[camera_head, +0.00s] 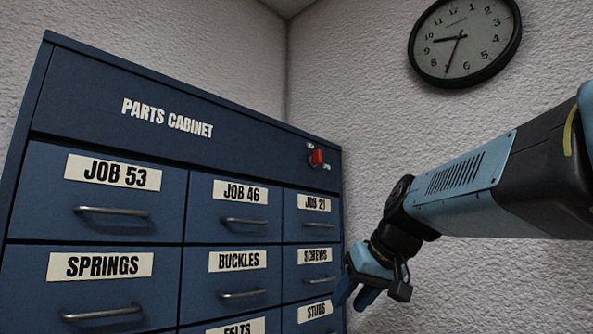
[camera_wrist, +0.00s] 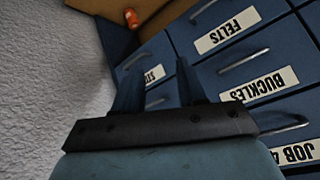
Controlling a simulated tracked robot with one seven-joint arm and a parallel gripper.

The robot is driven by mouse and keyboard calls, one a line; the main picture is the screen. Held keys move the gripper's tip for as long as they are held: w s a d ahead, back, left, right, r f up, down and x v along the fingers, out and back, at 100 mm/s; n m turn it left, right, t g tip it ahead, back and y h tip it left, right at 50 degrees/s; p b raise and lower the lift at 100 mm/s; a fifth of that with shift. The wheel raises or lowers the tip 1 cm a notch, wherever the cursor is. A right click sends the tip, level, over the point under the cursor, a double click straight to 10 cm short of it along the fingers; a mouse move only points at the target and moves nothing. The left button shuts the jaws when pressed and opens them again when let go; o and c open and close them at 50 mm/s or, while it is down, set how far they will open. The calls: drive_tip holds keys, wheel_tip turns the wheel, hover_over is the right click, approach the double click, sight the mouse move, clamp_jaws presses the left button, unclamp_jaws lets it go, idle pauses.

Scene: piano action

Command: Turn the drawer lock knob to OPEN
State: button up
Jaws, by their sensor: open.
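The red lock knob (camera_head: 316,157) sits at the upper right of the blue parts cabinet (camera_head: 240,150), on the top panel. Small white markings are beside it, too small to read. My gripper (camera_head: 352,296) is at the cabinet's lower right, below the knob and apart from it, near the STUDS drawer. In the wrist view my gripper (camera_wrist: 157,78) has its two fingers spread and nothing between them. The wrist view shows the drawers upside down, and the knob is not in that view.
Labelled drawers with bar handles, such as JOB 21 (camera_head: 314,203) and SCREWS (camera_head: 315,256), fill the cabinet front. A textured wall (camera_head: 370,130) with a clock (camera_head: 464,42) is at right. An orange object (camera_wrist: 131,18) shows in the wrist view. Space in front of the knob is clear.

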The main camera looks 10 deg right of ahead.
drive_tip(key=w+d+r+n+t+y, duration=0.1)
drive_tip(key=w+d+r+t+y, duration=0.1)
drive_tip(key=w+r, duration=0.5)
drive_tip(key=w+d+r+n+t+y, duration=0.1)
drive_tip(key=w+d+r, duration=0.15)
drive_tip(key=r, duration=0.75)
drive_tip(key=n+t+y, duration=0.4)
approach(321, 157)
drive_tip(key=x, duration=1)
drive_tip(key=shift+d, duration=0.1)
clamp_jaws()
drive_tip(key=shift+s+d, duration=0.1)
